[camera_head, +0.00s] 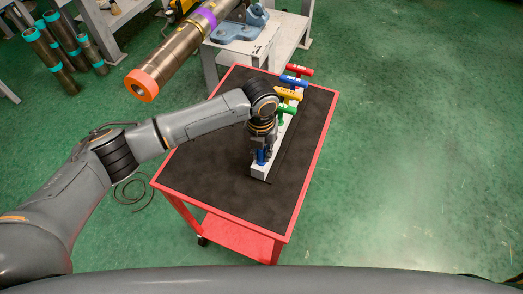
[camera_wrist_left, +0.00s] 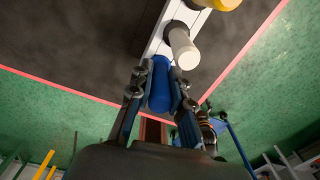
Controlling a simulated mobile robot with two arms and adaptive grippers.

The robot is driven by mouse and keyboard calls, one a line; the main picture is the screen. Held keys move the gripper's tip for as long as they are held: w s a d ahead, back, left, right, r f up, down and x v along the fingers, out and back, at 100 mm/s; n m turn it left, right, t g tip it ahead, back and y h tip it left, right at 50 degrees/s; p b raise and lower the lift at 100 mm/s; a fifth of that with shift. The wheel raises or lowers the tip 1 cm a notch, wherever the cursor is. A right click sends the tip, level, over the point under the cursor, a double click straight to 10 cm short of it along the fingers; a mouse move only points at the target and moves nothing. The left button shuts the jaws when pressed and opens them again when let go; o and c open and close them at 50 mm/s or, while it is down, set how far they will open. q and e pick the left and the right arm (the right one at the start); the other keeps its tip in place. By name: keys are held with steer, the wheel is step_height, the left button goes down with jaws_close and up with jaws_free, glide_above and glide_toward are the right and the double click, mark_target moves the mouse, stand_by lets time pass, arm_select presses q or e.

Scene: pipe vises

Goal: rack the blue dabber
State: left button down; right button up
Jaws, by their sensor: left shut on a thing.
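The blue dabber (camera_wrist_left: 160,88) is a blue cylinder between the fingers of my left gripper (camera_wrist_left: 160,85) in the wrist view. In the head view the blue dabber (camera_head: 261,157) shows under my left gripper (camera_head: 262,150), at the near end of the white rack (camera_head: 259,173). My left gripper is shut on it and points down. The rack also shows in the wrist view (camera_wrist_left: 157,43). The dabber's lower end is hidden, so I cannot tell whether it sits in the rack. My right gripper is not in view.
A white cylinder (camera_wrist_left: 183,47) stands close beside the blue dabber. Green (camera_head: 285,109), yellow (camera_head: 289,94), blue (camera_head: 294,80) and red (camera_head: 299,70) T-handles stand farther along the rack. The black-topped red cart (camera_head: 213,169) has bare room left of the rack. A large pipe (camera_head: 176,62) overhangs behind.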

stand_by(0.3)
arm_select(q)
steer(key=c, duration=1.2)
jaws_free()
steer(key=shift+f, duration=0.1)
steer(key=shift+o, duration=0.2)
steer(key=shift+r, duration=0.25)
step_height(320, 180, up, 12)
steer(key=shift+f, duration=0.2)
steer(key=shift+f, duration=0.1)
